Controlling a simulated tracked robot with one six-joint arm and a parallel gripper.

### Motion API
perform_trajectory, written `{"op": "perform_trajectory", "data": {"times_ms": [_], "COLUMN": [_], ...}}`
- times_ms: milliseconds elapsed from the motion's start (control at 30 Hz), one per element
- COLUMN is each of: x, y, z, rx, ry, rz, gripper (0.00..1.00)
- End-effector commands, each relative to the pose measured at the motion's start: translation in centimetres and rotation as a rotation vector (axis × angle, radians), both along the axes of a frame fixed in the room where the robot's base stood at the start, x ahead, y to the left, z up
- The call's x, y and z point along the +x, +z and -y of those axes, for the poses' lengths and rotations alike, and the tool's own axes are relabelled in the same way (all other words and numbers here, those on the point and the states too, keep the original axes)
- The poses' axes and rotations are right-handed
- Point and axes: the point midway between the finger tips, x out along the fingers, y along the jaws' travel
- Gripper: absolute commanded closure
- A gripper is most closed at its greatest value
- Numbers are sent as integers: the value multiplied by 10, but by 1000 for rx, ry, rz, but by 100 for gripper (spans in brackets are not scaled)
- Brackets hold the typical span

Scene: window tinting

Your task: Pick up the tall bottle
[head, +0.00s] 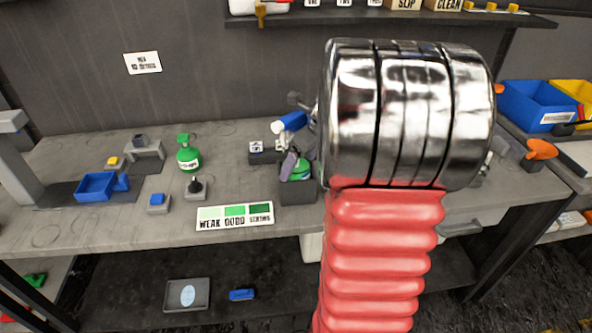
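A green bottle (188,154) with a white label and a narrow top stands upright on the grey workbench (240,138), left of the middle. It is the clearest bottle shape in view; I cannot tell whether it is the tall bottle. My arm, with red bellows and shiny metal rings, fills the right middle and covers part of the bench. My gripper's fingers cannot be made out behind it. A grey holder (297,192) with green and purple-grey items stands beside my arm, partly covered. A blue and white cylinder (291,122) shows above it.
A blue tray (95,186) and small blocks lie on the left. A green-shaded sign (235,215) is at the bench's front edge. Blue (540,106) and yellow (572,95) bins stand on the right. A shelf (390,17) runs above.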

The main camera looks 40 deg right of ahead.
Motion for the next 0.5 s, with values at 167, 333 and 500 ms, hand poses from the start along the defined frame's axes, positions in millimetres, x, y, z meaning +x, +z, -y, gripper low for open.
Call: {"op": "perform_trajectory", "data": {"times_ms": [167,333,500], "x": [0,0,0], "y": [-1,0,0], "z": [0,0,0], "rx": [1,1,1], "ry": [0,0,0], "rz": [-1,-1,-1], "gripper": [32,44,56]}}
